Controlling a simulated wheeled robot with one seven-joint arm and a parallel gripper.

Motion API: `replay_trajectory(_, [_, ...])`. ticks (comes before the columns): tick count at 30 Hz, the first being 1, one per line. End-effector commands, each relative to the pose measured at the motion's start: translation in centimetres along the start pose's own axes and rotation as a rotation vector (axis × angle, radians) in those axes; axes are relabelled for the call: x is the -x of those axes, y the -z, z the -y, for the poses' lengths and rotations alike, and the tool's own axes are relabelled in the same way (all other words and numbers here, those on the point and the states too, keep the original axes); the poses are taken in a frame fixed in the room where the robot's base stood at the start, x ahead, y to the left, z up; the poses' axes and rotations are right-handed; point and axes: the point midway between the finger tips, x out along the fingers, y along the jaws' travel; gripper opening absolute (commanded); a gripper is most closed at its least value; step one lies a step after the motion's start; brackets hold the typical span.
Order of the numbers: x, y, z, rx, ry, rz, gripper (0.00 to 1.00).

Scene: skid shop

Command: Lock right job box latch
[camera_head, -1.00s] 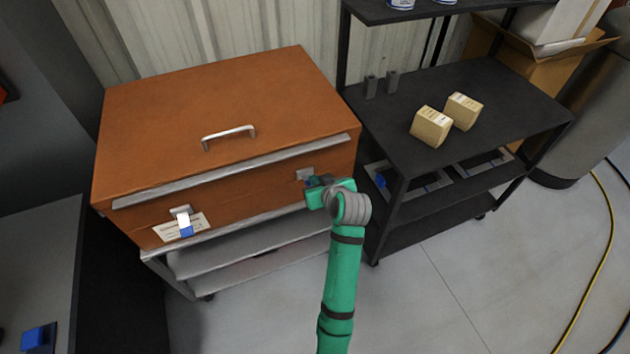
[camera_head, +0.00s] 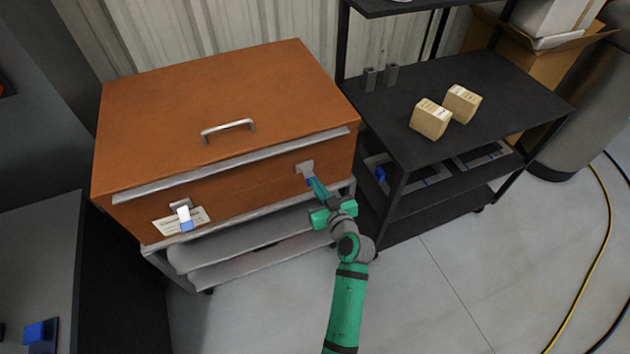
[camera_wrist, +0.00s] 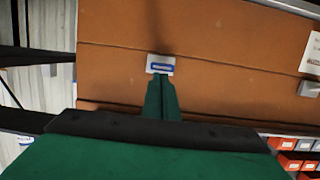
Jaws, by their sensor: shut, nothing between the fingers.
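The orange job box (camera_head: 230,110) stands on a grey cart with its lid down. Its right latch (camera_head: 305,168) is a small grey plate with a blue tab on the front face. My gripper (camera_head: 315,184) is shut and empty, its fingertips at the latch's lower part. In the wrist view the right latch (camera_wrist: 160,64) shows its blue label just beyond the tips of my gripper (camera_wrist: 161,78); I cannot tell whether they touch. The left latch (camera_head: 183,215) hangs with a white plate and blue end beside a paper label.
A black shelf cart (camera_head: 460,110) with two tan boxes (camera_head: 431,118) stands close to the right of the job box. A grey bench (camera_head: 40,260) is at the left. The floor (camera_head: 450,290) in front is clear; a yellow cable (camera_head: 603,240) lies far right.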

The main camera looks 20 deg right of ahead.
Motion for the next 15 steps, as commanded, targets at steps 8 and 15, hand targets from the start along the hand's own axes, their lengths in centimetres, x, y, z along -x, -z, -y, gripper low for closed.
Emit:
replay_trajectory(8, [-0.3, -0.8, 0.8, 0.004, 0.013, -0.003, 0.00])
replay_trajectory(15, [0.1, 0.1, 0.8, 0.005, 0.013, -0.005, 0.00])
